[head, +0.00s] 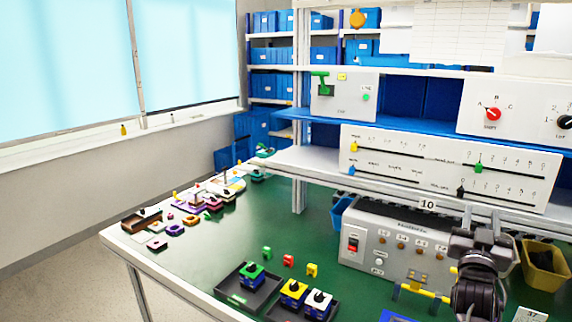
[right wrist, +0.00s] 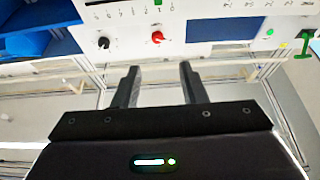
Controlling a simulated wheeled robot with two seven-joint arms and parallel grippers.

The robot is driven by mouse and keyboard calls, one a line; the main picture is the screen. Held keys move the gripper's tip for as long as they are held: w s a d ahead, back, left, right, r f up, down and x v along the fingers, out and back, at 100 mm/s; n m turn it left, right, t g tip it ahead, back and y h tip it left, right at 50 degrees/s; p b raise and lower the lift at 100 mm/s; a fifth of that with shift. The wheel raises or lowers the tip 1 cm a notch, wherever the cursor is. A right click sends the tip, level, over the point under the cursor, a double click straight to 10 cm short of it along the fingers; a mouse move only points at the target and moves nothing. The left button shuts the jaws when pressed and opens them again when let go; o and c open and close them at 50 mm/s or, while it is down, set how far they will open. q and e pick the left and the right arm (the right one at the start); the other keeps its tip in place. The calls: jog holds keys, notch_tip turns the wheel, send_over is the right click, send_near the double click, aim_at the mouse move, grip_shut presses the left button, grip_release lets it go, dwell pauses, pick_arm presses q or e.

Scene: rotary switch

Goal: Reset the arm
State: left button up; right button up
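The white panel with rotary switches (head: 478,125) is at the upper right in the head view. It carries a red knob (head: 493,114) and a black knob (head: 564,121) near the picture's right edge. My right gripper (head: 483,240) is below this panel, in front of the shelf edge. In the right wrist view its two fingers (right wrist: 157,78) stand apart with nothing between them. Beyond them, the red knob (right wrist: 157,37) and the black knob (right wrist: 103,43) show, apart from the fingers. My left gripper is not in view.
A slider panel (head: 400,178) stands on the shelf below the knobs. A grey control box (head: 385,240) and a yellow bin (head: 543,268) are near my right arm. A panel with a green lever (head: 320,82) is further left. Trays with coloured blocks (head: 250,285) sit on the green table.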

jog(key=s+a+f+n+g+y, duration=0.2)
jog(key=s+a+f+g+y, duration=0.15)
jog(key=a+f, duration=0.5)
jog(key=s+a+f+n+g+y, duration=0.2)
jog(key=s+a+f+g+y, duration=0.25)
jog(key=f, duration=0.75)
jog(key=s+a+f+n+g+y, duration=0.1)
jog(key=s+a+f+g, duration=0.2)
jog(key=s, duration=0.5)
jog(key=s+a+f+n+g+y, duration=0.2)
jog(key=s+a, duration=0.2)
jog(key=s, duration=0.4)
jog(key=s+a+f+n+g+y, duration=0.1)
jog(key=s+a+f+g, duration=0.2)
jog(key=s, duration=0.5)
notch_tip(320, 180, down, 31)
jog(key=s, duration=0.1)
jog(key=s+d+f+g, duration=0.2)
jog(key=s+d+f, duration=0.1)
jog(key=s+f, duration=1.4)
jog(key=s, duration=0.2)
jog(key=shift+s+d+f+n, duration=0.2)
jog(key=shift+s+n, duration=0.1)
jog(key=shift+n, duration=0.1)
